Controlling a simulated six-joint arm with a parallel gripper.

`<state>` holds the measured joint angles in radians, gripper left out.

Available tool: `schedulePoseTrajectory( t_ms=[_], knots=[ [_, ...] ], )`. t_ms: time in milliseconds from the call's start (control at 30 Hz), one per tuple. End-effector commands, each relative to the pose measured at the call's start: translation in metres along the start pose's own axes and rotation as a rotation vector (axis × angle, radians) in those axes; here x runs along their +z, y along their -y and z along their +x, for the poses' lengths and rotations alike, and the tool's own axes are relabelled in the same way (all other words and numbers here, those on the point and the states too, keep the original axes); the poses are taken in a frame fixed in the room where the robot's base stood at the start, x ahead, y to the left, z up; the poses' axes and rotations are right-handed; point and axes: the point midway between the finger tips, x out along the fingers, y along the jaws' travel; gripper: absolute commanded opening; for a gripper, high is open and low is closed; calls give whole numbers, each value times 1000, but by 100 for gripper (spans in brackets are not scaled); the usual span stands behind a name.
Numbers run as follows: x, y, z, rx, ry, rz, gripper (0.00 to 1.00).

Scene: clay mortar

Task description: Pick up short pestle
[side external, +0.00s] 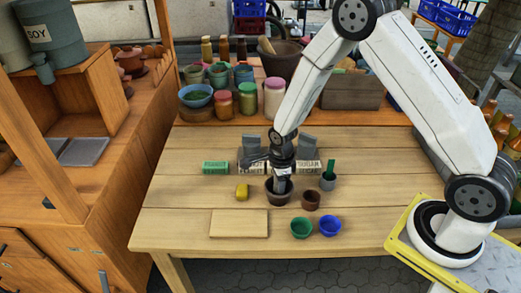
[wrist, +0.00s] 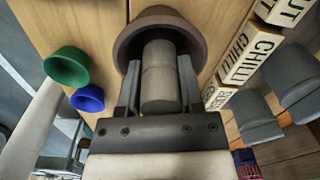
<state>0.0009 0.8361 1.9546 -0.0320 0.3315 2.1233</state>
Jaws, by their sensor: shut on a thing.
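The short pestle, a grey cylinder (wrist: 160,78), stands in the dark brown clay mortar (wrist: 124,40) with its lower end inside the bowl. My gripper (wrist: 159,66) is shut on it, one finger on each side. In the side external view my gripper (side external: 281,175) points down into the mortar (side external: 279,197), and the pestle is mostly hidden by the fingers and rim. I cannot tell whether the pestle touches the mortar's bottom.
Lettered blocks (side external: 308,167) and grey containers (side external: 309,143) stand close behind the mortar. A brown cup (side external: 311,200), grey cup (side external: 328,183), green bowl (side external: 301,228) and blue bowl (side external: 328,226) lie right and front. The front-left table is mostly clear around a flat board (side external: 239,223).

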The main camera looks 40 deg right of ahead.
Motion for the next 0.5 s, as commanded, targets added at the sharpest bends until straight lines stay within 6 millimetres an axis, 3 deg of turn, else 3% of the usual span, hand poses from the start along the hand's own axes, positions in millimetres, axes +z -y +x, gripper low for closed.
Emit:
schedulePoseTrajectory(
  t_ms=[267,500],
  knots=[
    [0,0,-4,-1,1,0,0],
    [0,1,-22,-2,1,0,0]
  ],
)
